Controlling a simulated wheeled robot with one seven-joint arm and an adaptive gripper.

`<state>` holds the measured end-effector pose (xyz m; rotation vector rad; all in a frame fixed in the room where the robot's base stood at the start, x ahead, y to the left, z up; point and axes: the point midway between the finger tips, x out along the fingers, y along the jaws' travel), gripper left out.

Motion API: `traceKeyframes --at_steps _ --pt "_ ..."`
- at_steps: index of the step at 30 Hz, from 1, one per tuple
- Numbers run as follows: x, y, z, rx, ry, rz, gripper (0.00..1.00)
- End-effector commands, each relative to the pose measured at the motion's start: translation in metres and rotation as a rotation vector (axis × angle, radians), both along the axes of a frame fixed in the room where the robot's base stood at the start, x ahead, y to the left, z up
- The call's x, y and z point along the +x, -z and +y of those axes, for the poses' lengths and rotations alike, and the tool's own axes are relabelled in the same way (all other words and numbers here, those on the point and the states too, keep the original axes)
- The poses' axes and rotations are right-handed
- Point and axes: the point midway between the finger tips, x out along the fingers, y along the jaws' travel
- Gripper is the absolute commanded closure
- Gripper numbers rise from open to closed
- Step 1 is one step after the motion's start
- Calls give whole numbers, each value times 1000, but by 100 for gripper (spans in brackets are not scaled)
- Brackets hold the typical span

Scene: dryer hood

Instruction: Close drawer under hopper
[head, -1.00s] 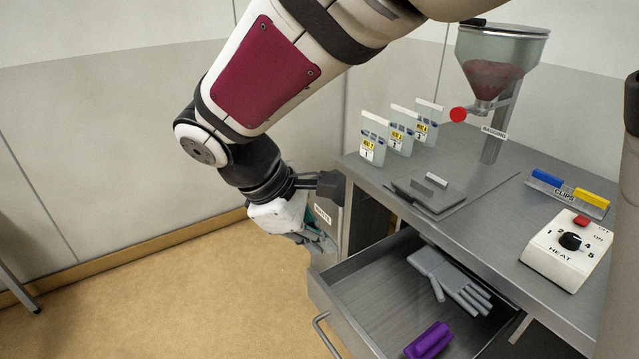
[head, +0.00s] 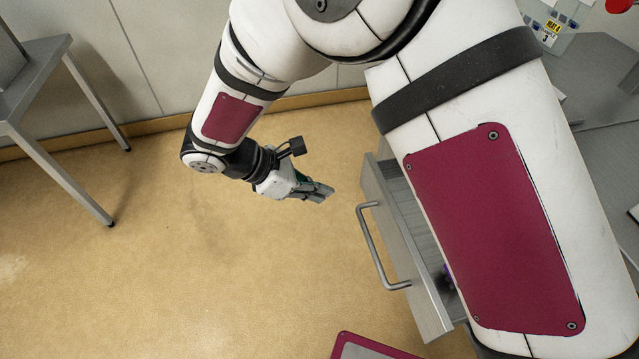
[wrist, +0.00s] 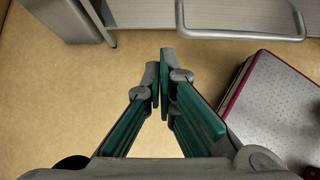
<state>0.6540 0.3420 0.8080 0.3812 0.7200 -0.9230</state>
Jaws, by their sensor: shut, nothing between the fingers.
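The grey metal drawer (head: 428,290) stands pulled out, and its interior is mostly hidden behind my arm. Its bar handle (head: 374,252) faces left toward the open floor. My gripper (head: 328,191) is shut and empty, above the floor to the left of the drawer front and near the handle's far end, apart from both. In the wrist view, the shut fingertips (wrist: 161,72) point toward the drawer front (wrist: 200,12), whose handle (wrist: 215,37) crosses the upper right. The hopper is out of the current views.
A purple item (head: 448,275) shows slightly inside the drawer. The worktop (head: 590,75) is at the upper right, partly hidden by my arm, with a label card (head: 550,30) on it. A metal table (head: 35,75) stands at the left. The floor between is clear.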

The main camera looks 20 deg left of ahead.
Motion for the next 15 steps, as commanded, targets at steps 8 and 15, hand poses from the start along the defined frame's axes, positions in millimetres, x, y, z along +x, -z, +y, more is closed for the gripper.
traceKeyframes --at_steps 8,15 --pt "22 41 -34 -3 4 2 100" --pt "41 46 -61 1 4 0 100"
